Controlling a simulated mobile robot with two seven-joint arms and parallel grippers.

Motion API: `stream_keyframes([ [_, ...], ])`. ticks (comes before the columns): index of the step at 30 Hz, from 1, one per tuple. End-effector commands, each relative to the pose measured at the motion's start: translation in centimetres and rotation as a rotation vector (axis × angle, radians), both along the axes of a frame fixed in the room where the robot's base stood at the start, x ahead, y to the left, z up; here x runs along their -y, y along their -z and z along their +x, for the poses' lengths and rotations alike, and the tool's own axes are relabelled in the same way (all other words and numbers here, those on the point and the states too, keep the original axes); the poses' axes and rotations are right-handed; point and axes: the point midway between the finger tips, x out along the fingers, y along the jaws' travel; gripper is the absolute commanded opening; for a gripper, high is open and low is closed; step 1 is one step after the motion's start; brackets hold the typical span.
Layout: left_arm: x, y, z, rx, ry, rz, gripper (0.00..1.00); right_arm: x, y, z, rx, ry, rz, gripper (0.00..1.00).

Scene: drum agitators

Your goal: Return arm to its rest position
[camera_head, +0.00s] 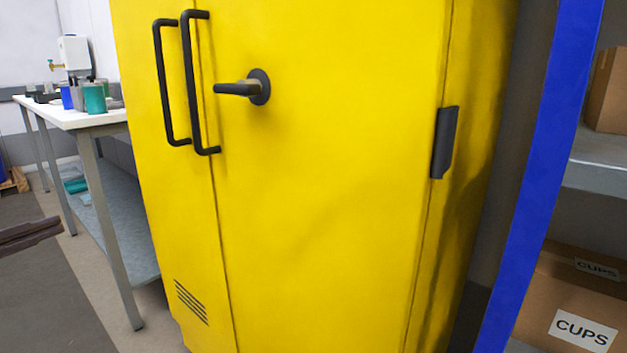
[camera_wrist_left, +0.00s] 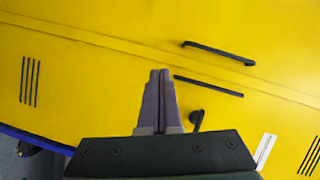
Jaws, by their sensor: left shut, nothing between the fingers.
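My left gripper (camera_head: 58,226) reaches in from the left edge of the head view, with only its dark fingers showing. It also shows in the left wrist view (camera_wrist_left: 160,72), with its two purple-grey fingers together and nothing between them. The yellow cabinet (camera_head: 325,200) fills the middle of the head view; its two doors appear shut. It has two long black handles (camera_head: 189,85) and a black lever (camera_head: 240,88). In the left wrist view, the cabinet (camera_wrist_left: 90,75) lies beyond the fingers, with the handles (camera_wrist_left: 215,55) to their right. My right gripper is not in view.
A white-topped table (camera_head: 75,116) with a teal cup (camera_head: 94,98) and other items stands left of the cabinet. A blue post (camera_head: 548,165) and shelves with cardboard boxes (camera_head: 560,295) labelled CUPS stand at the right. Floor shows at the lower left.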

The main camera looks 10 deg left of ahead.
Motion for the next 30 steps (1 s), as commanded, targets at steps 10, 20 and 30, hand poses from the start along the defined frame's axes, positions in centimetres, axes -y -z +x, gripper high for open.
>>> stream_keyframes([
  [10,9.7,-7.1,-6.1,-0.422,-0.412,-0.444,0.00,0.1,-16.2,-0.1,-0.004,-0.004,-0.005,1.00],
  [20,19.9,-17.3,-18.6,-0.937,-0.736,-0.774,0.00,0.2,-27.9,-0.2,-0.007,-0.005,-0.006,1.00],
  [30,22.3,-29.5,-22.6,-1.088,-0.809,-0.828,0.00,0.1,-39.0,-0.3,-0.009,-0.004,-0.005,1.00],
])
